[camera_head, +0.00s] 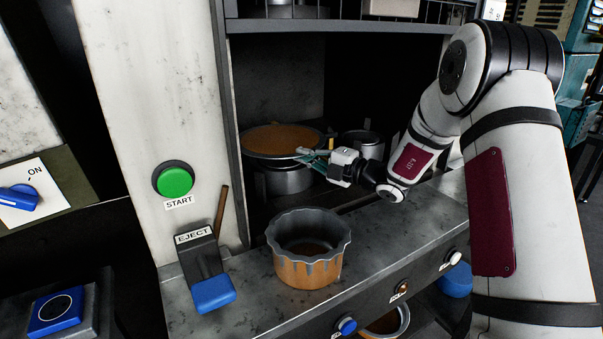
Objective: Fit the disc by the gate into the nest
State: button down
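A round disc (283,139) with a brown-orange top and a dark rim lies level inside the dark recess. It sits on or just above a grey metal pot (284,181); I cannot tell whether they touch. My gripper (307,156) reaches in from the right, with its fingertips at the disc's right front rim. The fingers are small here, and I cannot tell whether they are closed on the rim. A fluted pot (296,272), grey above and orange below, stands upright on the front ledge. I cannot tell which part is the gate or the nest.
A second metal pot (363,145) stands behind my gripper. The grey ledge (376,230) has clear room right of the fluted pot. A green START button (174,180) and a blue EJECT lever (212,293) are at left. A shelf (340,27) hangs above the recess.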

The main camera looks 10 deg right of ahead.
jog(key=shift+d+f+b, duration=0.1)
jog(key=shift+f+b, duration=0.3)
jog(key=shift+f, duration=2.2)
jog(key=c, duration=2.3)
grip_release()
jog(key=shift+f, duration=0.2)
jog(key=o, duration=0.5)
jog(key=shift+r, duration=0.1)
